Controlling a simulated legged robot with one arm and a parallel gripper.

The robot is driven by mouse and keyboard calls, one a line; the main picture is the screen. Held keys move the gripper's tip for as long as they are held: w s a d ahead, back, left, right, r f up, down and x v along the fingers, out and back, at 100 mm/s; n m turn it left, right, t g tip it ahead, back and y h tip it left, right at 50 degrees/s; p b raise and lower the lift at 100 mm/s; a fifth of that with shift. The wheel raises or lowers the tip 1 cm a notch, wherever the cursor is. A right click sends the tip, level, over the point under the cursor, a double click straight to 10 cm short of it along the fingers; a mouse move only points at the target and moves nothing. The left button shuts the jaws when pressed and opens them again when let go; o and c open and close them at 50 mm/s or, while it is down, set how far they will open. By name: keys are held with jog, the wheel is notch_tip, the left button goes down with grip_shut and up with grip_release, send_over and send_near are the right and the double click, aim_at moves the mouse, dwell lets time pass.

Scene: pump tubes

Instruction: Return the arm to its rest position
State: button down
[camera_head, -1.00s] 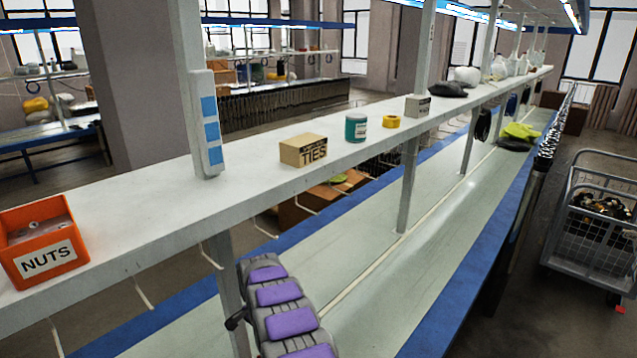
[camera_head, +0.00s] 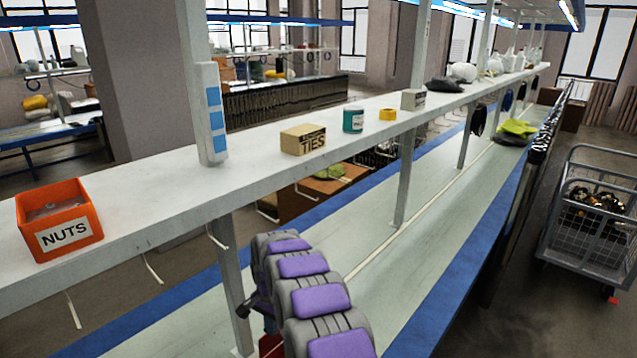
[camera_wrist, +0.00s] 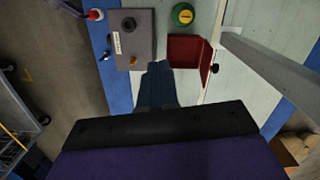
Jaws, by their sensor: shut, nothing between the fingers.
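My arm, grey with purple pads, rises at the bottom middle of the head view, over the lower bench. My gripper (camera_wrist: 157,85) shows in the wrist view as two dark blue-grey fingers, shut with nothing between them. The fingers point at the bench. An open red bin (camera_wrist: 189,56) is just right of the fingertips. I cannot tell the exact gap to either. In the head view the gripper is hidden or too unclear to make out.
The upper shelf holds an orange NUTS bin (camera_head: 58,220), a TIES box (camera_head: 303,139), a teal can (camera_head: 353,119) and yellow tape (camera_head: 387,114). Shelf posts stand close to my arm. A wire cart (camera_head: 590,220) stands at right. A green round object (camera_wrist: 183,15) sits beyond the red bin.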

jog(key=s+d+r+n+b, duration=0.3)
jog(key=s+d+r+n, duration=0.1)
jog(key=s+d+r, duration=1.3)
jog(key=s+d+f, duration=0.1)
jog(key=s+d, duration=0.2)
jog(key=s, duration=0.6)
jog(key=s+d+f+n+b, duration=0.1)
jog(key=s+d, duration=0.2)
jog(key=s, duration=0.6)
jog(key=s+d+f+n, duration=0.1)
jog(key=s+d, duration=0.2)
jog(key=s, duration=0.6)
jog(key=shift+d+f+g+b, duration=0.25)
jog(key=shift+d+g+b, duration=0.05)
jog(key=shift+g+b, duration=0.1)
jog(key=shift+w+a, duration=0.1)
